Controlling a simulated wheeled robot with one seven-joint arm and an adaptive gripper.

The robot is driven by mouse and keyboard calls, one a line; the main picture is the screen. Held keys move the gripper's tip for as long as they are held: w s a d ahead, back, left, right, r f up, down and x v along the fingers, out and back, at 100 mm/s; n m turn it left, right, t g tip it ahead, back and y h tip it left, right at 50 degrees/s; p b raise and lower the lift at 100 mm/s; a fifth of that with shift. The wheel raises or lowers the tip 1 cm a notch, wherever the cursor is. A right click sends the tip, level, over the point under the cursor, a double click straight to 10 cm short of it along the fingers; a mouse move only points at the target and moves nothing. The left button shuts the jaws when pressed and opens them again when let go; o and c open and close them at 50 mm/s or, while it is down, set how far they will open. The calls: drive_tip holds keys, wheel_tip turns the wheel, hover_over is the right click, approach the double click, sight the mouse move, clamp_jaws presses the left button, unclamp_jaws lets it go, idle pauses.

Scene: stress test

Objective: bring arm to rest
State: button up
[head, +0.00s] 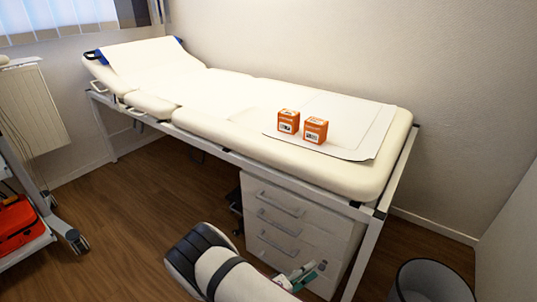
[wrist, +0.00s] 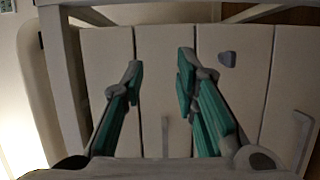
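My gripper (head: 305,273) is at the bottom of the head view, at the end of my pale arm, in front of the white drawer cabinet (head: 335,232). In the wrist view my gripper (wrist: 160,74) shows two teal fingers standing apart with nothing between them. Behind them are the cabinet's drawer fronts (wrist: 152,48), seen turned sideways. I cannot tell the exact gap between the fingertips and the drawers.
A padded examination bed (head: 240,95) stands above the cabinet. Two orange boxes (head: 288,121) (head: 315,130) sit on a white sheet (head: 355,112) there. A dark bin (head: 428,283) is at lower right, a cart with a red bag (head: 18,226) at left. Wooden floor (head: 130,215) is clear left of centre.

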drive_tip(key=d+r+m+g, duration=0.3)
drive_tip(key=r+m+g, duration=0.35)
drive_tip(key=r, duration=1.05)
drive_tip(key=s+d+r+m+g+y, duration=0.1)
drive_tip(key=s+d+r+g+y, duration=0.25)
drive_tip(key=s+r, duration=0.5)
drive_tip(key=s+d+r+m+g+y, duration=0.1)
drive_tip(key=s+d+r+g+y, duration=0.4)
drive_tip(key=r, duration=0.7)
drive_tip(key=s+a+r+n+t+y, duration=0.1)
drive_tip(key=s+a+r+t+y, duration=0.15)
drive_tip(key=s, duration=0.75)
drive_tip(key=s+a+r+n+t+y, duration=0.1)
drive_tip(key=s+a+r+t+y, duration=0.2)
drive_tip(key=s, duration=0.8)
wheel_tip(320, 180, up, 30)
drive_tip(key=d+t+p, duration=0.1)
drive_tip(key=t+p, duration=0.2)
drive_tip(key=p, duration=2.4)
drive_tip(key=shift+y, duration=0.3)
drive_tip(key=shift+w+f+t, duration=0.1)
drive_tip(key=shift+t, duration=0.15)
